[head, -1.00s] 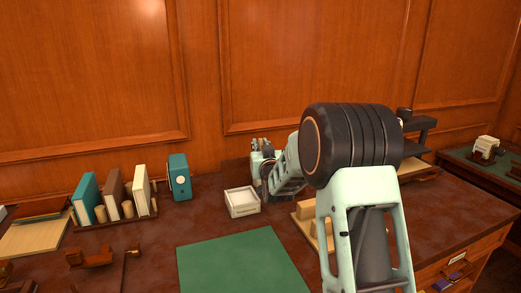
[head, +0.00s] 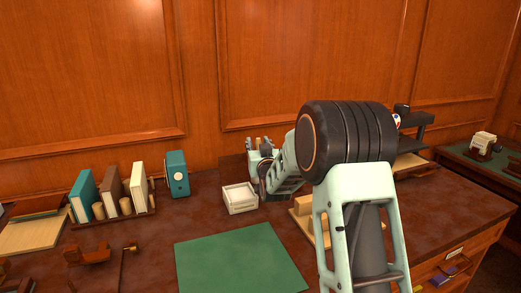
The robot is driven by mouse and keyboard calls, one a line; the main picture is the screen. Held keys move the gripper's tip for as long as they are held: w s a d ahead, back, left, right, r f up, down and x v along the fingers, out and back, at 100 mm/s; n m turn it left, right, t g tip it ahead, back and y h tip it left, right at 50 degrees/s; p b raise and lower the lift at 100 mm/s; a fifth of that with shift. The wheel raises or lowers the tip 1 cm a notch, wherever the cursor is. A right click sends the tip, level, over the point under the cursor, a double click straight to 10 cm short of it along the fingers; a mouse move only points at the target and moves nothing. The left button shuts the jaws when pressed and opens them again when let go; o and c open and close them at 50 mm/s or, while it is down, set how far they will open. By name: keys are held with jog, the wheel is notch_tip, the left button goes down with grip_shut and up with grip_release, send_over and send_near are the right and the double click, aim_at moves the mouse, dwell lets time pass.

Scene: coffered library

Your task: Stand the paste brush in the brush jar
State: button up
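My arm reaches over the desk toward the back wall, and its far end with my gripper (head: 262,166) is beside the white box. The fingers are small and partly hidden by my own wrist, so I cannot tell whether they are open or hold anything. I cannot make out the paste brush or the brush jar for certain.
A white open box (head: 240,198) stands left of my gripper. A teal box (head: 177,175) and a rack of books (head: 112,192) stand farther left. A green mat (head: 240,262) lies clear in front. Wooden blocks (head: 305,207) sit beside my forearm; a dark stand (head: 415,135) is at right.

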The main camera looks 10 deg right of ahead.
jog(key=s, duration=1.2)
jog(key=shift+r, duration=0.15)
